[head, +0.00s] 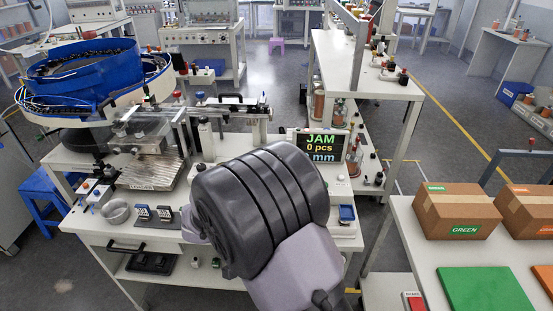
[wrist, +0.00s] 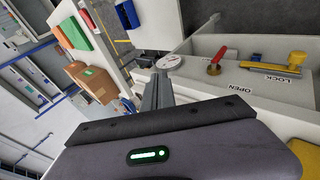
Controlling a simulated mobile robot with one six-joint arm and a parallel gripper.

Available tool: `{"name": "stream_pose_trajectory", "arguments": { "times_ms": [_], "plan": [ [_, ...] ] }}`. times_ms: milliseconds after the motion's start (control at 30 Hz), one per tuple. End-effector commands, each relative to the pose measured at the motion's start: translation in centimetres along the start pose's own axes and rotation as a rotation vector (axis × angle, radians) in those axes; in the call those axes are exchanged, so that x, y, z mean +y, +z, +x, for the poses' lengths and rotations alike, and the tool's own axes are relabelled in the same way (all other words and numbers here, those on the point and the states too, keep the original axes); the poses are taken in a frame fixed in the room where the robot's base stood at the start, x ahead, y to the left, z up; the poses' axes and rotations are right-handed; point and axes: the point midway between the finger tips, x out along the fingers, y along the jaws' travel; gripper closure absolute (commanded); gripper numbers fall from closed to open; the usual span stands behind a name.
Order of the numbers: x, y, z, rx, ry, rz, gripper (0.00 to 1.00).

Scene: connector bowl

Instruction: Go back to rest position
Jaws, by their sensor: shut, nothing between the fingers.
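My gripper (wrist: 157,90) shows in the wrist view as grey fingers closed together with nothing between them. The fingers point toward a round white gauge (wrist: 168,62) and a pale panel with the words OPEN and LOCK. I cannot tell how far the fingertips are from the gauge. In the head view my arm covers the middle of the workbench (head: 130,229), and the gripper is hidden behind it.
The pale panel has a red lever (wrist: 215,62) and a yellow handle (wrist: 275,68). A blue bowl feeder (head: 80,75) stands at left. A display (head: 320,147) reads JAM, 0 pcs. At right, a table holds cardboard boxes (head: 455,212) and a green mat (head: 484,290).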

Motion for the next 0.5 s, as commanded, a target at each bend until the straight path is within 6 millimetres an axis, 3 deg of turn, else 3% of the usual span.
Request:
{"name": "stream_pose_trajectory", "arguments": {
  "times_ms": [33,100,200,333,500],
  "plan": [
    [4.2,0.5,-1.4,-0.064,-0.088,0.056,1.00],
    [9.3,2.4,-3.1,-0.140,-0.234,0.124,1.00],
    [15.1,6.0,-5.7,-0.175,-0.456,0.229,1.00],
    [19.6,10.5,-8.8,-0.102,-0.715,0.378,1.00],
    [21.5,13.8,-11.2,0.062,-0.896,0.514,1.00]
  ]
}}
